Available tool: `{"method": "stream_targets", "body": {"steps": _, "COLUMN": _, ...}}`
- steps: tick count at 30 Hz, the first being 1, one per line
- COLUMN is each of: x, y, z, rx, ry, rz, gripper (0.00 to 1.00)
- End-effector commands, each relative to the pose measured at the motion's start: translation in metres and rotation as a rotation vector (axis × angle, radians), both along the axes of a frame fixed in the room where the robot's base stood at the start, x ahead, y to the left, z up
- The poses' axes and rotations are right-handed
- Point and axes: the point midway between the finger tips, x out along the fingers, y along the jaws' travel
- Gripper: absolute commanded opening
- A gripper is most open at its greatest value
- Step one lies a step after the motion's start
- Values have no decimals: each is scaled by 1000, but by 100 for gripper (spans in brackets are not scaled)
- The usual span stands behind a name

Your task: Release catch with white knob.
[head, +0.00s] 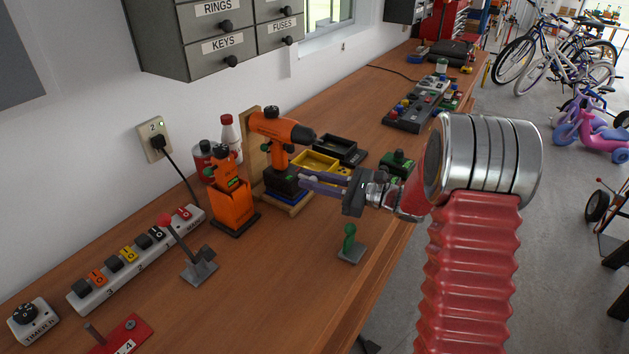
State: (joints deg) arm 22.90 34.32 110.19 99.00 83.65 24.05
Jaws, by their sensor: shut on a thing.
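I cannot make out a catch with a white knob. An orange and black drill (275,128) stands upright on a dark block with a blue base (287,201), in front of a wooden back board (248,155). My gripper (301,181) reaches in from the right with its pale purple fingers level, their tips at the right side of the dark block under the drill. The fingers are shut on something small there. The fingers hide it, so I cannot tell what it is.
An orange tool in a stand (233,205) is left of the drill. A yellow tray (315,162) and a dark tray (340,149) are behind my fingers. A green-knobbed lever (350,245) and a red-knobbed lever (190,255) stand nearer. The bench front between them is clear.

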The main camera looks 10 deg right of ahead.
Motion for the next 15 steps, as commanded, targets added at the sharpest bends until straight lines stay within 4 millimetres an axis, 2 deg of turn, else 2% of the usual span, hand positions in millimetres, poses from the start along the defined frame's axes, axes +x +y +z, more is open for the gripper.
{"method": "stream_targets", "body": {"steps": 9, "x": -13, "y": -11, "z": 0, "rx": -1, "ry": 2, "rz": 2, "gripper": 0}}
{"method": "stream_targets", "body": {"steps": 15, "x": -14, "y": -12, "z": 0, "rx": 0, "ry": 0, "rz": 3, "gripper": 0}}
